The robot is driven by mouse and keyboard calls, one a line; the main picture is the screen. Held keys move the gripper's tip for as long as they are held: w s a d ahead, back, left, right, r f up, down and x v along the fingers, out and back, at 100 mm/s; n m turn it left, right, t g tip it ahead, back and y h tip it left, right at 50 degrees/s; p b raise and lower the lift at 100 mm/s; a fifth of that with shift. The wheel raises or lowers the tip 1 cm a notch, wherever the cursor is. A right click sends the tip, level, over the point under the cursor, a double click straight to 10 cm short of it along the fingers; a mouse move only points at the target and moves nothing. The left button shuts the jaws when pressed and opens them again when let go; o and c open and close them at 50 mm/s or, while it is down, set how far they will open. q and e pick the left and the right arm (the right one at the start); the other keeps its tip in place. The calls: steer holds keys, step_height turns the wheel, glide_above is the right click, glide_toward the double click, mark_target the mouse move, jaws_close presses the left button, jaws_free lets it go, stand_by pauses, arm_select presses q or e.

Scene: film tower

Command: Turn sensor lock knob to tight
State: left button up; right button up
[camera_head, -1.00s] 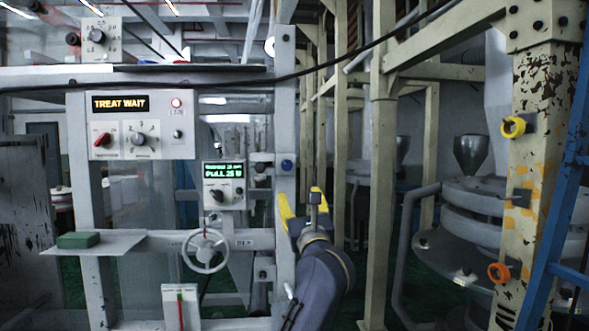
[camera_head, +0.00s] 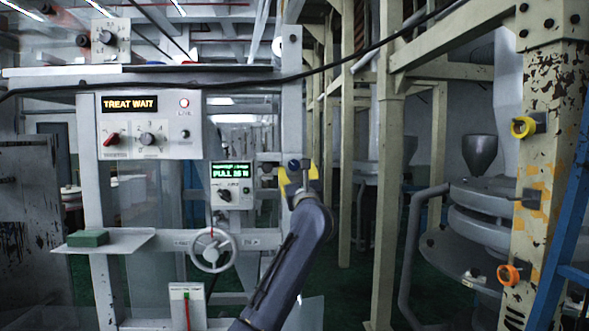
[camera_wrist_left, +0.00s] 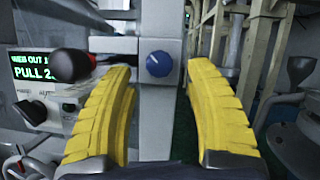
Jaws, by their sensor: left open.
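A round blue knob (camera_head: 293,165) with a pale pointer line sits on the grey upright post; I take it as the sensor lock knob, though no label on it is readable. In the left wrist view the blue knob (camera_wrist_left: 159,64) lies ahead, between the yellow fingers. My left gripper (camera_head: 299,174) is open and empty, its fingers to either side of the knob and seemingly short of it. It also shows in the left wrist view (camera_wrist_left: 160,105). My right gripper is not in view.
A panel with a green display (camera_head: 231,172) stands left of the knob. In the left wrist view a dark ball-ended handle (camera_wrist_left: 72,65) is close to the left finger. A handwheel (camera_head: 212,249) and a shelf with a green block (camera_head: 88,238) are lower left.

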mark_target(295, 168)
arm_select(q)
steer(key=shift+x, duration=1.65)
jaws_close()
